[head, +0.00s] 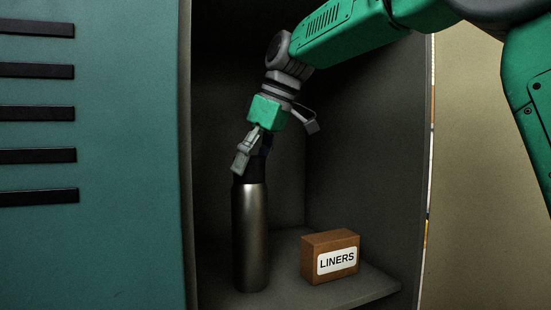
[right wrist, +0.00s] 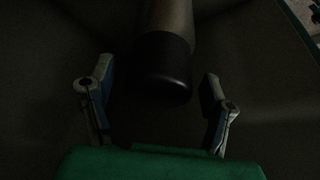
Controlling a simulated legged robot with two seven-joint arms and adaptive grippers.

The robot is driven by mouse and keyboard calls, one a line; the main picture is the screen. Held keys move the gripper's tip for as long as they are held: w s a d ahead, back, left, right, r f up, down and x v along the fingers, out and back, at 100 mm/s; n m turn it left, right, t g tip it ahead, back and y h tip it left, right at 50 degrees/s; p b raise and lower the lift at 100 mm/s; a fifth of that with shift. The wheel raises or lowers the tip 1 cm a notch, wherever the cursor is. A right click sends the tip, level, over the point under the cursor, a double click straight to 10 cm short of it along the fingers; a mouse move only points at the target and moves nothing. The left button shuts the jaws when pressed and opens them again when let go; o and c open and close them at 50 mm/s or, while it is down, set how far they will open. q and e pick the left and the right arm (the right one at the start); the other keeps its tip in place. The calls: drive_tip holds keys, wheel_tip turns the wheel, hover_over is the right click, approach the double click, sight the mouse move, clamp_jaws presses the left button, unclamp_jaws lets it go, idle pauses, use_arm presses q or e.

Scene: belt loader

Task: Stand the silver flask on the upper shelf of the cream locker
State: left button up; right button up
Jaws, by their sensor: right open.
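The silver flask (head: 250,240) stands upright on a shelf (head: 363,293) inside an open locker, at the left of the shelf. Its dark cap is partly hidden behind my right gripper (head: 246,162) in the head view. The right gripper is open and comes down from above at the cap. In the right wrist view the black cap (right wrist: 162,70) lies between and a little beyond the two spread fingers (right wrist: 157,100), with no finger seen pressing on it. My left gripper is not in view.
A brown box labelled LINERS (head: 329,255) sits on the same shelf, right of the flask with a gap between. A teal slotted panel (head: 100,240) stands at the left. The locker's right side wall (head: 375,150) is close to my right arm.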

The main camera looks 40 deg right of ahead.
drive_tip(key=b+v, duration=0.1)
drive_tip(key=v, duration=0.3)
drive_tip(key=shift+s+d+r, duration=0.15)
drive_tip(key=shift+s+r, duration=0.05)
drive_tip(key=shift+r, duration=0.05)
drive_tip(key=s+d+b, duration=0.6)
drive_tip(key=s+b, duration=0.4)
drive_tip(key=shift+s, duration=0.1)
